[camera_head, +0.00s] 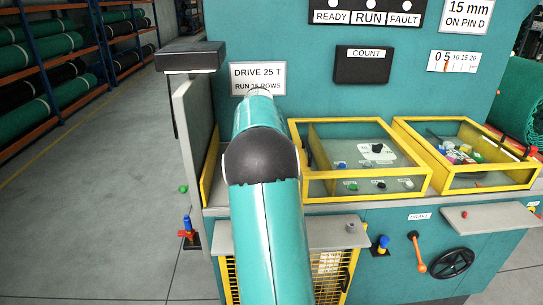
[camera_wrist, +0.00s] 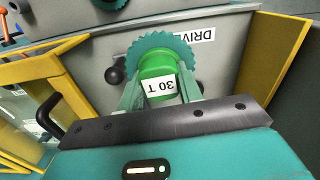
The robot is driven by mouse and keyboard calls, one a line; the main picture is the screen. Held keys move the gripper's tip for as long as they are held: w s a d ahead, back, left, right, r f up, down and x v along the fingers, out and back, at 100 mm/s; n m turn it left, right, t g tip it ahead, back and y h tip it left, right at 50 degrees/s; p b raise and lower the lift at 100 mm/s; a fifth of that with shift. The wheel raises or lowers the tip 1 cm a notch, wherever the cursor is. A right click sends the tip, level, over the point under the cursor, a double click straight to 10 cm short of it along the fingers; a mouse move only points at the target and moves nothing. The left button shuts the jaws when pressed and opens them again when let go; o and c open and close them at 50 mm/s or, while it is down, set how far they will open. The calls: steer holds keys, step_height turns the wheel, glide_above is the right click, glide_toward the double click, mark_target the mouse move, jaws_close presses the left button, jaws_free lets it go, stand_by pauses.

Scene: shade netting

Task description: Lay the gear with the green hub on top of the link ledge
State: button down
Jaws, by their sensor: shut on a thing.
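In the wrist view, my gripper (camera_wrist: 160,80) is shut on the green hub (camera_wrist: 156,66) of a teal toothed gear (camera_wrist: 143,47). A white tag on the hub reads 30 T, upside down. The gear is in front of a grey panel with a DRIVE label. I cannot tell whether it touches the panel. In the head view, my arm hides the gripper and gear. Two grey ledges show on the machine front: one (camera_head: 330,238) beside my arm with a small grey piece on it, one (camera_head: 505,217) at right with a red piece. I cannot tell which is the link ledge.
Two yellow-framed clear-covered bays (camera_head: 365,187) (camera_head: 487,182) hold small parts. An orange-handled lever (camera_head: 417,252) and black handwheel (camera_head: 453,263) are on the lower front. In the wrist view, a black knob (camera_wrist: 115,76) is left of the gear. Floor at left is mostly clear.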

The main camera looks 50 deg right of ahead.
steer(key=w+a+f+n, duration=0.3)
steer(key=a+f, duration=0.4)
steer(key=a, duration=0.8)
steer(key=w+a+f+n, duration=0.3)
steer(key=a+f, duration=0.5)
steer(key=a, duration=0.7)
steer(key=w+a+f+n, duration=0.2)
steer(key=w+a+f, duration=0.3)
steer(key=a, duration=1)
step_height(320, 180, down, 3)
steer(key=shift+w+r+n, duration=0.2)
steer(key=shift+w+n, duration=0.15)
steer(key=shift+n, duration=0.05)
